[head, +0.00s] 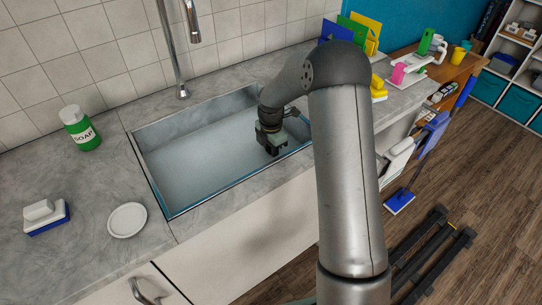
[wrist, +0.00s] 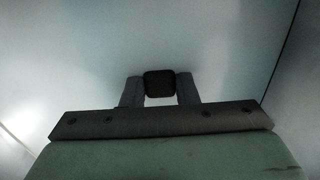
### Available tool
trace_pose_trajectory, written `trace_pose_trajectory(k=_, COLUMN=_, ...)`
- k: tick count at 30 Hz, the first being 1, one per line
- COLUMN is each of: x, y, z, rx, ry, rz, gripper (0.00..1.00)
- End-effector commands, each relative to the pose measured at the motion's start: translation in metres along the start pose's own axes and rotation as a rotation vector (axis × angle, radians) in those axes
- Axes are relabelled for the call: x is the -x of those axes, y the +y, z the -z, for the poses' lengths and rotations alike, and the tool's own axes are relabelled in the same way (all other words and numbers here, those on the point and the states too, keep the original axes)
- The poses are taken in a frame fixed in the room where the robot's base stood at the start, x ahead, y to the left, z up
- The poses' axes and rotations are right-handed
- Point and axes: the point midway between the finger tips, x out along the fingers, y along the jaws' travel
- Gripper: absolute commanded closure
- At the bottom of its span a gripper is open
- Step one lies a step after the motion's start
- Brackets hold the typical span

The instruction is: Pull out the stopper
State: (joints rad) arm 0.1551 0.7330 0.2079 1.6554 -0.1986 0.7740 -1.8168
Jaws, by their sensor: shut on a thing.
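The steel sink (head: 190,150) is set into the grey counter, with a pale bluish inside. My gripper (head: 272,150) points down into its right part. In the wrist view, the two grey fingers of my gripper (wrist: 159,92) are closed on the sides of a small dark square block, the stopper (wrist: 159,84). The stopper is hidden behind my gripper in the head view. I cannot tell whether its lower part sits in the drain or is clear of it; the drain hole does not show.
The tap (head: 175,60) hangs over the back of the sink. A green soap bottle (head: 80,128), a white round dish (head: 127,220) and a blue-and-white brush (head: 46,216) stand on the left counter. Coloured boards (head: 362,32) stand behind my arm. The sink's left part is free.

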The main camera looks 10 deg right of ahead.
Motion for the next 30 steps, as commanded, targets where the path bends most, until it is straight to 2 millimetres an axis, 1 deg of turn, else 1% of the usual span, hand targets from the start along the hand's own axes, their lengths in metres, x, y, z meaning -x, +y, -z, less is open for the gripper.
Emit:
trace_pose_trajectory(k=1, x=0.005, y=0.000, z=0.000, rx=0.000, ry=0.000, rz=-0.001, gripper=0.95)
trace_pose_trajectory(k=3, x=0.009, y=0.000, z=0.000, rx=0.000, ry=0.000, rz=-0.001, gripper=0.95)
trace_pose_trajectory(k=21, x=0.039, y=0.000, z=0.000, rx=0.000, ry=-0.001, rz=0.000, gripper=0.95)
trace_pose_trajectory(k=24, x=0.042, y=0.000, z=0.000, rx=0.000, ry=-0.001, rz=0.000, gripper=0.95)
trace_pose_trajectory(k=30, x=0.041, y=0.000, z=0.000, rx=0.000, ry=-0.001, rz=0.000, gripper=0.95)
